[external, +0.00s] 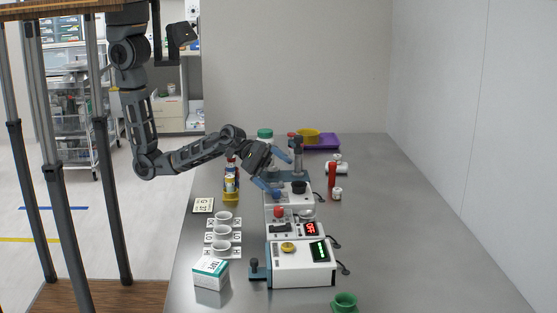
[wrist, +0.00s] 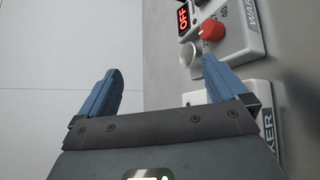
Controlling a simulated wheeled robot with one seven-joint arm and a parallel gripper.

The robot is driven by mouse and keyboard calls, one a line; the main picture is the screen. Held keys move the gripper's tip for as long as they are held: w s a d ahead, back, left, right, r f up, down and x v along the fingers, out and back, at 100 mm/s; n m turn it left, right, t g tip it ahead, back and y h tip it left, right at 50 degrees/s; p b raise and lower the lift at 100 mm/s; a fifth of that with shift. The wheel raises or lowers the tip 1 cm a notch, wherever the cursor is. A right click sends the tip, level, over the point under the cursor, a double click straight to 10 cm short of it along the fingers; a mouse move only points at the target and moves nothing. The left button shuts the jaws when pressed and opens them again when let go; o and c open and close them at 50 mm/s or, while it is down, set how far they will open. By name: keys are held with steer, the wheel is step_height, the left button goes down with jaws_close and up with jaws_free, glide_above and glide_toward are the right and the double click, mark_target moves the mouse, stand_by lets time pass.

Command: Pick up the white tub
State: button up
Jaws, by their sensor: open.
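I cannot tell for sure which thing is the white tub. A pale jar with a green lid (external: 265,133) stands at the back, partly hidden by my arm. White cups (external: 223,218) stand in a row on cards at the left of the table. My gripper (external: 286,178) is open and empty, with blue fingers spread above the row of white devices. In the wrist view my gripper (wrist: 160,65) shows nothing between its fingers. The right finger overlaps a white device with a red knob (wrist: 212,30) and a pale round part (wrist: 190,54).
White devices (external: 300,270) with displays and cables line the table's middle. A red bottle (external: 332,175) and a purple tray (external: 322,146) stand further back. The table's right side (external: 420,240) is clear.

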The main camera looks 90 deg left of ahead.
steer(key=s+a+r+n+t+y+p, duration=0.15)
steer(key=a+n+t+y, duration=0.55)
steer(key=a, duration=1)
steer(key=s+a+r+n+t+y+p, duration=0.1)
steer(key=a+r+n+t+y, duration=0.2)
steer(key=a+n, duration=1.1)
steer(key=s+a+f+n+y+b, duration=0.1)
steer(key=a+f, duration=0.1)
steer(key=f, duration=0.1)
steer(key=s+a+f+n+y+b, duration=0.1)
steer(key=s+a+f, duration=0.1)
steer(key=a+f, duration=0.1)
steer(key=s+a+f+g+y+b, duration=0.1)
steer(key=s+a+f, duration=0.1)
steer(key=f, duration=0.1)
steer(key=shift+a+f+n, duration=0.2)
steer(key=shift+n, duration=0.2)
steer(key=shift+w+f, duration=0.1)
steer(key=shift+w, duration=0.05)
steer(key=shift+w+a+p, duration=0.1)
steer(key=shift+w+p, duration=0.3)
steer(key=shift+w, duration=0.5)
steer(key=w, duration=0.3)
steer(key=w+a+p, duration=0.1)
steer(key=w, duration=0.1)
steer(key=shift+w, duration=0.3)
